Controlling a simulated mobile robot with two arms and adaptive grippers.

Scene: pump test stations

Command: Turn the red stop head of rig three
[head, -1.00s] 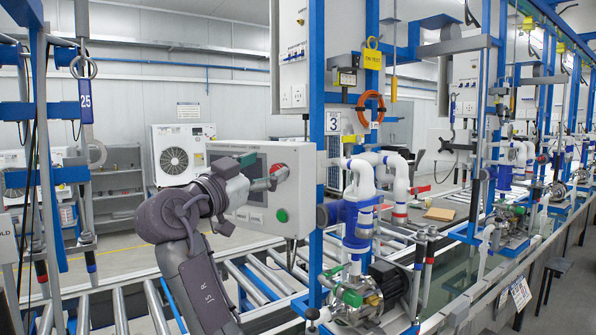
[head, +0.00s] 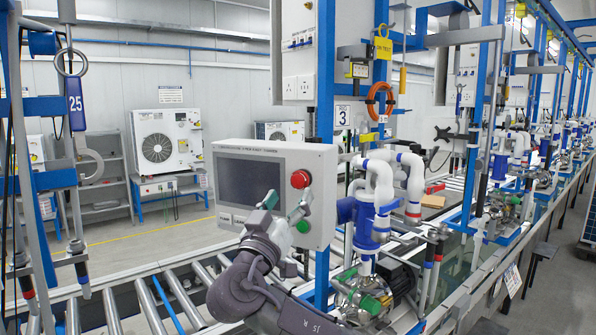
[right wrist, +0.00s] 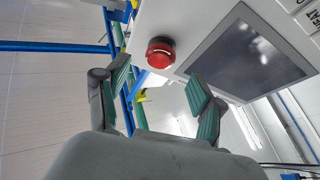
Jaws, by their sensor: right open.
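The red stop head (head: 300,179) sits at the upper right of a grey control box (head: 325,176) beside the "3" sign (head: 343,116). In the head view it shows clear of my fingers. My right gripper (head: 287,204) is open and empty, in front of the box's lower part and below the stop head in the picture. In the right wrist view the stop head (right wrist: 160,53) appears beyond the open fingertips (right wrist: 160,77), between them across the picture, with no finger touching it. My left gripper is not in view.
The box has a dark screen (head: 247,182) left of the stop head. A blue post (head: 325,70) stands right behind the box, with white and blue pump piping (head: 380,195) to its right. A roller conveyor (head: 145,300) runs below.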

